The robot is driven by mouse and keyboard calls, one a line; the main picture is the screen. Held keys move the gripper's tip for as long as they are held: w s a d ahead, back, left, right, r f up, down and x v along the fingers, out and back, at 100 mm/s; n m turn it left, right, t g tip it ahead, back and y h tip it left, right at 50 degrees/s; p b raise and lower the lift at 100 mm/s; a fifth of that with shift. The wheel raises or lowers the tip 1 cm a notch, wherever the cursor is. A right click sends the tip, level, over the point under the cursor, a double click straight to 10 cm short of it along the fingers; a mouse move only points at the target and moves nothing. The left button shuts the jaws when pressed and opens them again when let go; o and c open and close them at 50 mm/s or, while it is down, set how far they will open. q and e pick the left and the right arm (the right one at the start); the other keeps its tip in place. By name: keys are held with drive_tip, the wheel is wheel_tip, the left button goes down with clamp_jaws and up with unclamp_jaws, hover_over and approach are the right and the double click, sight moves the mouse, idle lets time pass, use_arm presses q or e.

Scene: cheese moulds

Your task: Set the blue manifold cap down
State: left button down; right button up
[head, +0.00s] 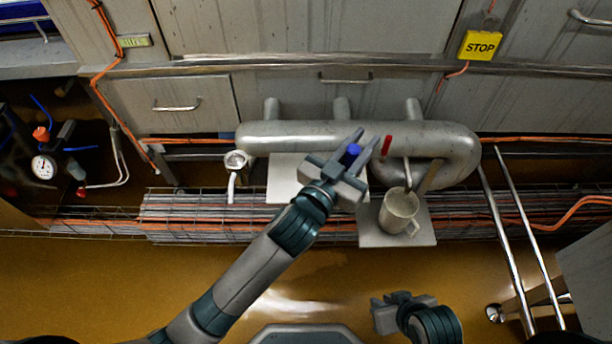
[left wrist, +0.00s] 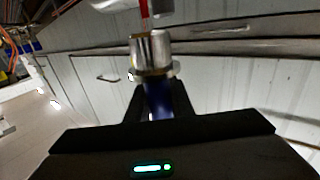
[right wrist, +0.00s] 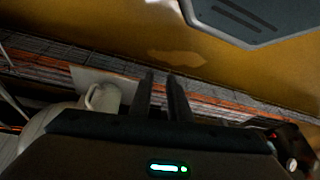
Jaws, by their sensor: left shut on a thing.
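The blue manifold cap (head: 350,153) is between the fingers of my left gripper (head: 364,147), which is shut on it in front of the manifold. The cap also shows in the left wrist view (left wrist: 158,100), partly hidden by the fingers, just below a metal fitting (left wrist: 152,52). I cannot tell whether cap and fitting touch. The grey pipe manifold (head: 330,136) runs across the middle of the head view, with a red handle (head: 387,145). My right gripper (right wrist: 163,80) is low in the head view, empty, its fingers a narrow gap apart.
A pale mug (head: 400,207) stands on a light plate (head: 370,236) under the manifold. Another pale plate (head: 283,182) lies left of it, partly behind my left gripper. Wire trays with cables (head: 180,212) run along the wall. Steel rails (head: 508,245) stand at the right.

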idle(0.3)
